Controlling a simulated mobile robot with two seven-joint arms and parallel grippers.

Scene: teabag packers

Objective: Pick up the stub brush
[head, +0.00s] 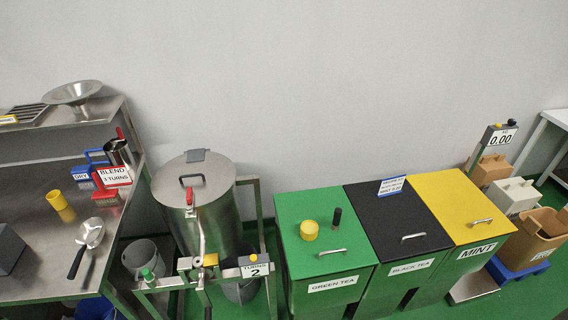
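No item is marked as the stub brush, and I cannot tell for certain which one it is. A red brush-like item with pale bristles (105,192) is on the steel bench at the left, below the BLEND sign. A blue item with a handle and a DRY label (84,172) is just behind it. A small dark upright item (337,217) stands on the green bin lid beside a yellow cup; its details are too small to tell. Neither of my grippers is in view.
The steel bench (30,240) also holds a yellow cup (60,204) and a metal scoop (90,233). A steel drum with a crank (210,200) stands right of it. Green (300,262), black (385,225) and yellow-lidded (450,195) bins stand further right. Green floor shows at the lower right.

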